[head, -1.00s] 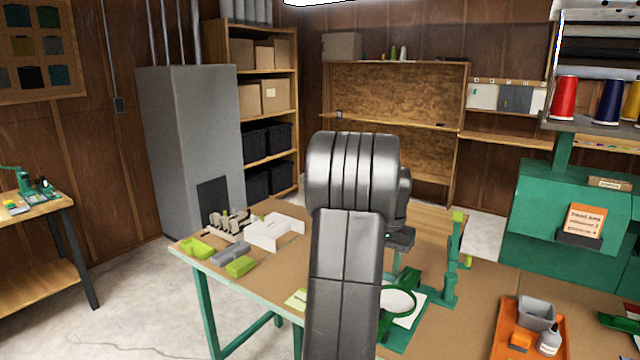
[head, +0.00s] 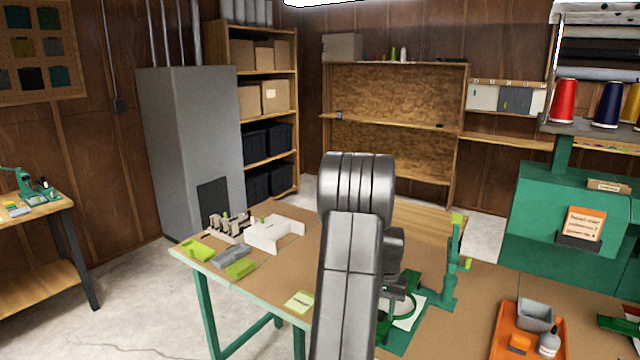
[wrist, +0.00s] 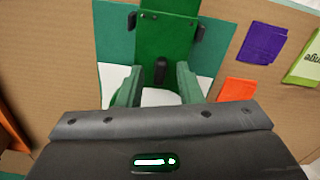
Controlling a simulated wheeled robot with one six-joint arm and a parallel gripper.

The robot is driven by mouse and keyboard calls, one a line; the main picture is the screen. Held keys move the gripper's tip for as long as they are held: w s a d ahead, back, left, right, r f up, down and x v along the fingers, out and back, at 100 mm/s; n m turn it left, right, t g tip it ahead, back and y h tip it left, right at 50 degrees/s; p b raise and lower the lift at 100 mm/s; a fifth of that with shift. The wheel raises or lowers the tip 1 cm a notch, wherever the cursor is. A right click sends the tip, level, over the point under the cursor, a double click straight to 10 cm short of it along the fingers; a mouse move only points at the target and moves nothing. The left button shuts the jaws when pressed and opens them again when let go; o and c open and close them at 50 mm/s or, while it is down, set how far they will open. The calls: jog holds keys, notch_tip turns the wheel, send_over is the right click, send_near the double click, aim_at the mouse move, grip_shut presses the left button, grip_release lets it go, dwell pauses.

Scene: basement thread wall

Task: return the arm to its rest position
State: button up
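My arm (head: 350,260) rises from the bottom centre of the head view, bent at a rounded dark elbow (head: 357,185). Its far part drops behind the elbow toward the workbench. My gripper (wrist: 160,125) shows in the wrist view as a dark body across the bottom, pointing at the bench. It hangs above a green stand (wrist: 165,40) on a green mat (wrist: 115,50) with white on it. Green pieces show just ahead of the gripper body; I cannot tell whether they are fingers or part of the stand. No held object is evident.
The workbench (head: 270,285) carries lime trays (head: 197,250), a white block (head: 276,235) and an orange tray (head: 505,340). A green machine (head: 570,215) stands right. In the wrist view, purple (wrist: 262,43) and orange (wrist: 238,89) patches lie right of the mat.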

jog(key=n, duration=0.4)
jog(key=shift+n+p, duration=0.3)
jog(key=shift+p, duration=0.05)
jog(key=n+p, duration=0.1)
jog(key=n, duration=0.3)
jog(key=shift+n, duration=0.3)
notch_tip(320, 180, up, 7)
jog(key=shift+r+b, duration=0.2)
jog(key=shift+b, duration=0.15)
